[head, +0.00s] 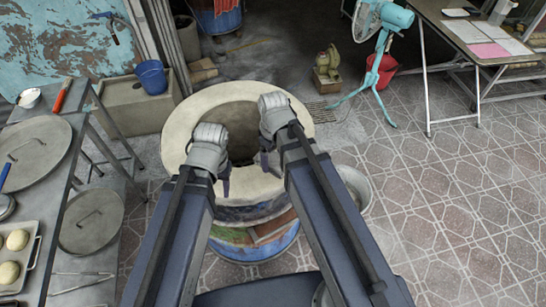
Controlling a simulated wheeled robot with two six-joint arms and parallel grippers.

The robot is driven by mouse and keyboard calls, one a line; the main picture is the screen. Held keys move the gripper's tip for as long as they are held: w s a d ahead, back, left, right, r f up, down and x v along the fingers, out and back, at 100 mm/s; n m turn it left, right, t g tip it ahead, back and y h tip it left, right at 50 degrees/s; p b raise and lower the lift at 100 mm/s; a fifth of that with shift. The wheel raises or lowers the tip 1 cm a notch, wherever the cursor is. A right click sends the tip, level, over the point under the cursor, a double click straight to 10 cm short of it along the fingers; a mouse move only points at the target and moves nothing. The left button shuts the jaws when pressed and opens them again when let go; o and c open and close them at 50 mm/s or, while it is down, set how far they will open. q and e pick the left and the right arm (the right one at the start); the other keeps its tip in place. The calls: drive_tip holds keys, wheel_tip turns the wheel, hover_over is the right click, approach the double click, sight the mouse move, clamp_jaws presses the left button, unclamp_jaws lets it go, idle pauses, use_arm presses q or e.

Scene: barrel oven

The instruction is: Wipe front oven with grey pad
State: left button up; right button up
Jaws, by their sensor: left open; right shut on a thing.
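The barrel oven stands upright in the middle, with a wide cream rim (190,112), a dark round opening and a painted blue, green and red drum (253,240). My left gripper (224,183) is open over the near left part of the rim, its dark fingers pointing down. My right gripper (266,158) is over the right side of the opening, near the inner edge of the rim. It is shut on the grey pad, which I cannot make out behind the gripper. Whether either gripper touches the oven is not clear.
A metal table (60,215) with lids and a dough tray (20,255) stands at the left. A metal pot (355,188) is close by the oven's right side. A turquoise fan (380,60) and a paper-covered table (475,35) stand behind right. The tiled floor at right is clear.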

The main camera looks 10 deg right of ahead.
use_arm(q)
drive_tip(key=shift+r, duration=0.55)
use_arm(e)
drive_tip(key=shift+r, duration=0.55)
wheel_tip(320, 180, up, 3)
drive_tip(key=p, duration=0.3)
drive_tip(key=shift+p, duration=0.3)
use_arm(q)
wheel_tip(320, 180, up, 3)
